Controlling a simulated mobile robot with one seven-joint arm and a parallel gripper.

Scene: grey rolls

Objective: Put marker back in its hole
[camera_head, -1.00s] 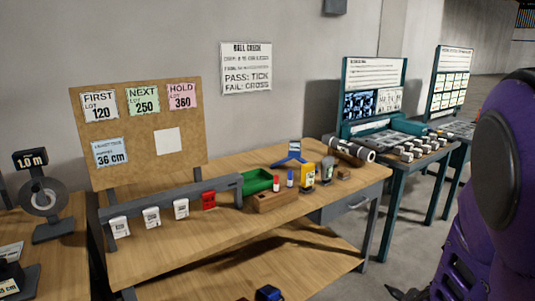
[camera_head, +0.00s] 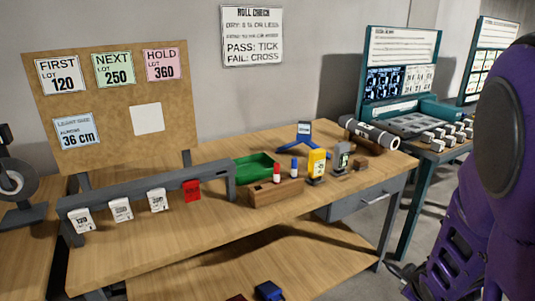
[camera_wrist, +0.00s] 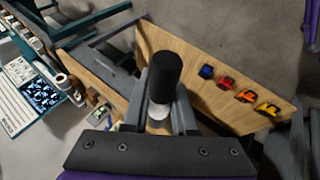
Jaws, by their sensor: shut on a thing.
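A black marker (camera_wrist: 165,78) with a whitish lower end stands up between the fingers of my gripper (camera_wrist: 161,113) in the wrist view. My gripper is shut on it, and the marker is clear of the table. In the head view a small wooden block (camera_head: 280,193) sits on the workbench, with a red marker (camera_head: 276,173) and a blue marker (camera_head: 294,168) standing upright in it. The block's left top looks free of markers; its hole is too small to make out clearly. My gripper is outside the head view, where only my purple arm shows at the right.
A green tray (camera_head: 252,168) lies behind the block. A yellow device (camera_head: 316,163) and a grey device (camera_head: 342,158) stand to its right. A grey rail (camera_head: 150,190) with hanging tags runs left of it. Coloured items, including a blue one (camera_head: 269,291), lie on the lower shelf.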

